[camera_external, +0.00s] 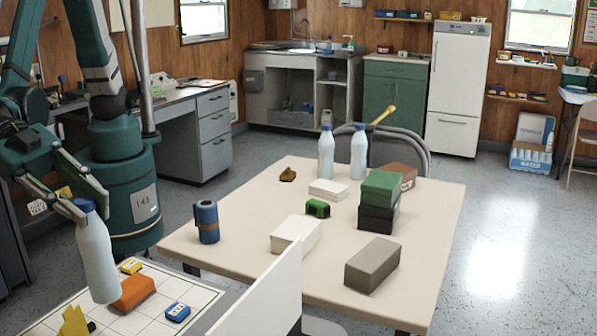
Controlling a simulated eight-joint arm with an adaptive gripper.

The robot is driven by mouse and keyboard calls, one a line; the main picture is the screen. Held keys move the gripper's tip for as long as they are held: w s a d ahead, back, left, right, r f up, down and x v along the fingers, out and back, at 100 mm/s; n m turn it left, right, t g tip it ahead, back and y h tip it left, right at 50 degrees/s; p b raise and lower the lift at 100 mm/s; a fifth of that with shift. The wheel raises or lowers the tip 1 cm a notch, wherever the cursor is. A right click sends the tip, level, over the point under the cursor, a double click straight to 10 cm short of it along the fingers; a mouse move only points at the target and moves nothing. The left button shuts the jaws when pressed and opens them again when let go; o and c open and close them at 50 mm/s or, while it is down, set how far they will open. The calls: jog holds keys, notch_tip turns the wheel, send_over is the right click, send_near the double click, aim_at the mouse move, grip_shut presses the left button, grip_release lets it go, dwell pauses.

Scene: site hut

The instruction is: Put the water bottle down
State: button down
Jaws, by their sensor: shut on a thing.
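A white water bottle (97,258) with a blue cap is at the lower left. It is close to upright, slightly tilted, over a white gridded surface (207,292). My gripper (80,203) is shut on it near its top, around the cap and neck. The bottle's base is beside an orange block (134,293). I cannot tell whether the base touches the surface. Two similar white bottles with blue caps, a left one (326,155) and a right one (358,152), stand upright at the back of the table.
Near the held bottle are a small yellow block (131,266), a blue block (177,312) and a yellow object (76,322). The table (255,205) carries a blue can (207,222), white boxes, stacked green and black boxes (380,190) and a grey-brown block (373,264). A white panel (262,300) stands in front.

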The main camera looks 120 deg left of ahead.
aim_at(92, 237)
jog(key=shift+f, duration=0.1)
jog(key=shift+f+b, duration=0.75)
jog(key=shift+f, duration=2.25)
jog(key=shift+f+b, duration=0.45)
jog(key=shift+f, duration=1.55)
jog(key=c, duration=2.1)
grip_release()
jog(key=shift+r, duration=0.2)
jog(key=p+v, duration=0.2)
jog(key=v, duration=1)
